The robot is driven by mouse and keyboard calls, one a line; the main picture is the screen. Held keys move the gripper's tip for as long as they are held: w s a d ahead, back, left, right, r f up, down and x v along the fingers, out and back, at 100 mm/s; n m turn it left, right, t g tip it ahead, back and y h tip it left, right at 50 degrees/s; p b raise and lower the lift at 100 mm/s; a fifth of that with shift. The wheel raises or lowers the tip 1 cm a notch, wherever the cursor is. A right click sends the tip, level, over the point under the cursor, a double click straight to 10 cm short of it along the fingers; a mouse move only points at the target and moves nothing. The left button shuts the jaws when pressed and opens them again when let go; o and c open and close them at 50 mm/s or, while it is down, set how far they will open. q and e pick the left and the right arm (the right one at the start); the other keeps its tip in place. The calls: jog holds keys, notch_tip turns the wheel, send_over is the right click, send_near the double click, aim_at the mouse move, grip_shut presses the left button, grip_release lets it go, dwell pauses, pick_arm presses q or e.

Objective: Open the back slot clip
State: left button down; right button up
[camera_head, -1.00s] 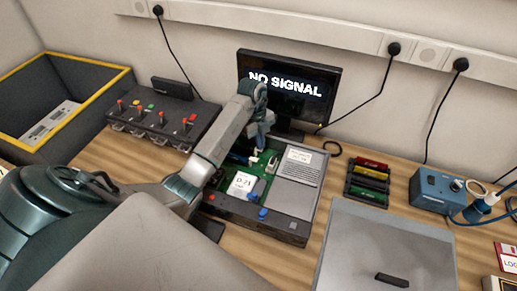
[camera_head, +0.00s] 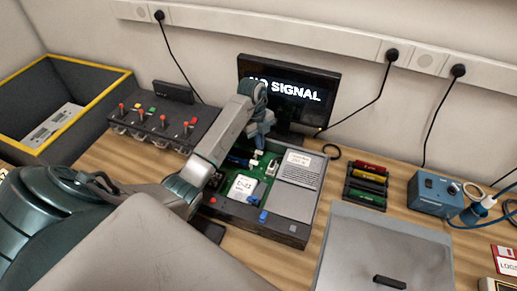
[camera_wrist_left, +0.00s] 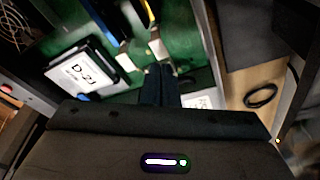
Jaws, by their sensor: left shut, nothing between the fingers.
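The open device case (camera_head: 262,228) stands on the bench with a green circuit board (camera_head: 222,178) inside. A label reading D-21 lies on a white-topped block (camera_head: 242,187), also in the left wrist view (camera_wrist_left: 82,75). A small white clip-like piece (camera_head: 272,167) stands on the board near my gripper. The left wrist view shows pale end pieces (camera_wrist_left: 125,62) by narrow slots; I cannot tell which is the back clip. My left gripper (camera_wrist_left: 158,72) is shut and empty, pointing down over the board near these pieces; contact is unclear. It also shows in the head view (camera_head: 257,152).
A monitor (camera_head: 290,95) stands close behind the case. A rack of coloured modules (camera_head: 367,185) and a blue box (camera_head: 435,190) are to the right. A panel with red-tipped levers (camera_head: 160,122) and a yellow-rimmed bin (camera_head: 60,105) are to the left. A grey panel (camera_head: 375,250) lies front right.

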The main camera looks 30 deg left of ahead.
pick_arm(q)
notch_tip(320, 180, up, 5)
jog(key=p, duration=0.3)
jog(key=shift+r+p, duration=0.15)
jog(key=shift+p, duration=0.2)
dwell(0.3)
